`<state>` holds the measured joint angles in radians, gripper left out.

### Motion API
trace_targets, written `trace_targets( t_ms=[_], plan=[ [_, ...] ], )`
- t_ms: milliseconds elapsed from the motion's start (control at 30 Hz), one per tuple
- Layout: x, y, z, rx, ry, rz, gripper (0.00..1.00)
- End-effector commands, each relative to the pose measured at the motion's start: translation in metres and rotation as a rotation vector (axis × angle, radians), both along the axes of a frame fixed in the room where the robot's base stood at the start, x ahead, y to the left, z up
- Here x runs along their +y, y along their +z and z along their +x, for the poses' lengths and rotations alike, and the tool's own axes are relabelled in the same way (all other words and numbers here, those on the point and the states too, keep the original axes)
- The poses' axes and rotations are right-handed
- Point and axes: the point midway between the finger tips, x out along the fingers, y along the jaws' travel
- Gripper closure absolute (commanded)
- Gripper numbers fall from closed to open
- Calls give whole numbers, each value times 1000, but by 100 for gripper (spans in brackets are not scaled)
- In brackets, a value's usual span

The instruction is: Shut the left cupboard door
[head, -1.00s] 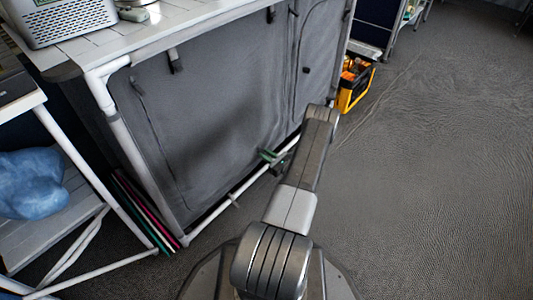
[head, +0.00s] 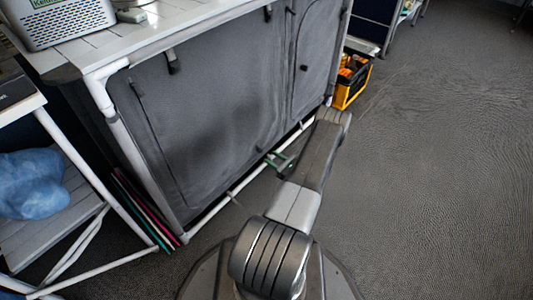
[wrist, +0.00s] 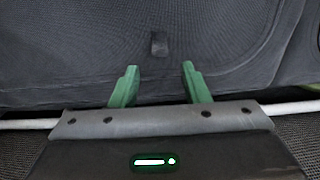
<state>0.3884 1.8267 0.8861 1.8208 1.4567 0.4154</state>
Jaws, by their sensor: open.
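The left cupboard door (head: 205,115) is a grey fabric panel in a white tube frame. It looks flush with the cupboard front, with no clear gap showing, and a dark strap hangs near its top. My gripper (head: 279,161) is low in front of the door, by the bottom white rail. In the wrist view my gripper (wrist: 158,84) shows two green fingers, apart and empty, pointing at the grey fabric (wrist: 80,50). A small dark tab (wrist: 159,44) lies on the fabric beyond the fingertips. I cannot tell if the fingers touch the fabric.
The right cupboard door (head: 313,60) is beside it. A yellow and black crate (head: 351,85) stands on the floor past the cupboard. A side shelf with a blue bag (head: 32,184) is at left. The floor (head: 440,170) to the right is clear.

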Motion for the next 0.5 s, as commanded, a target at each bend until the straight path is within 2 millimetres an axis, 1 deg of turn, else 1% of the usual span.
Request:
trace_targets(
  t_ms=[33,200,333,500],
  plan=[
    [-11,3,-8,2,-5,1,58],
    [-41,2,-31,1,-5,0,58],
    [-57,1,-44,1,-3,0,58],
    [-68,0,-53,1,-1,-1,58]
  ],
)
